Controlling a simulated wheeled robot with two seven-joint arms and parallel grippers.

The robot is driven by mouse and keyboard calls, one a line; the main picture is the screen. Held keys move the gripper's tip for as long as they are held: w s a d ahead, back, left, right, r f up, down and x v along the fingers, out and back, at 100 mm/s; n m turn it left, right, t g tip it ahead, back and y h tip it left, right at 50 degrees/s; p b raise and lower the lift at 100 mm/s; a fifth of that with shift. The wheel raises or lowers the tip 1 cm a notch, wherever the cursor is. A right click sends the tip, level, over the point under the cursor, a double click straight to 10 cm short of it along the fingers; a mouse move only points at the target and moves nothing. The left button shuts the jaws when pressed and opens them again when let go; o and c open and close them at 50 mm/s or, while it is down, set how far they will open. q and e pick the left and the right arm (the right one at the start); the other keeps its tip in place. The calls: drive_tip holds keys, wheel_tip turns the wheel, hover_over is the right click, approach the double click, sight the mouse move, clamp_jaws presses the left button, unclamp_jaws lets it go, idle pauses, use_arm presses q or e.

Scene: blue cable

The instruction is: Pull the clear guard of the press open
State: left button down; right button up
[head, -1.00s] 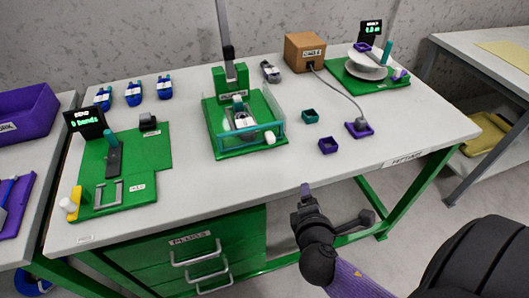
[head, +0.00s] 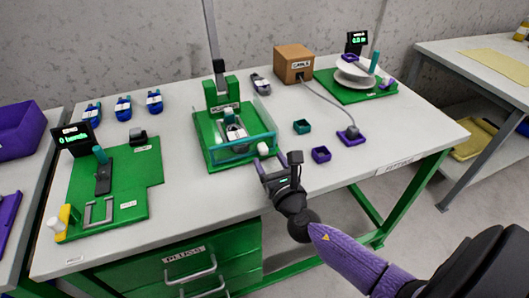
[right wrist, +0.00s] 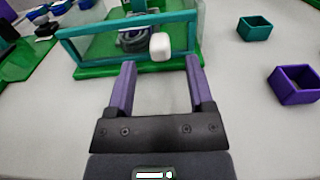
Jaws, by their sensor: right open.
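The press (head: 228,125) stands on a green base near the middle of the table. Its clear guard (head: 245,145), with a teal frame, is in front of the press and looks closed. The guard also shows in the right wrist view (right wrist: 100,47). A white knob (head: 263,149) sits at the guard's front right; it shows in the right wrist view (right wrist: 160,46) too. My right gripper (head: 270,165) is open and empty, just in front of the knob. In the right wrist view its purple fingers (right wrist: 158,75) point at the knob without touching it. My left gripper is not in view.
A teal bin (head: 302,127) and a purple bin (head: 321,154) stand right of the press. A grey cable runs from a cardboard box (head: 294,64) to a purple block (head: 351,136). A green fixture board (head: 130,180) lies at left. The table front is clear.

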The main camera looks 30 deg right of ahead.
sight(265, 153)
drive_tip(key=shift+x, duration=1.9)
clamp_jaws()
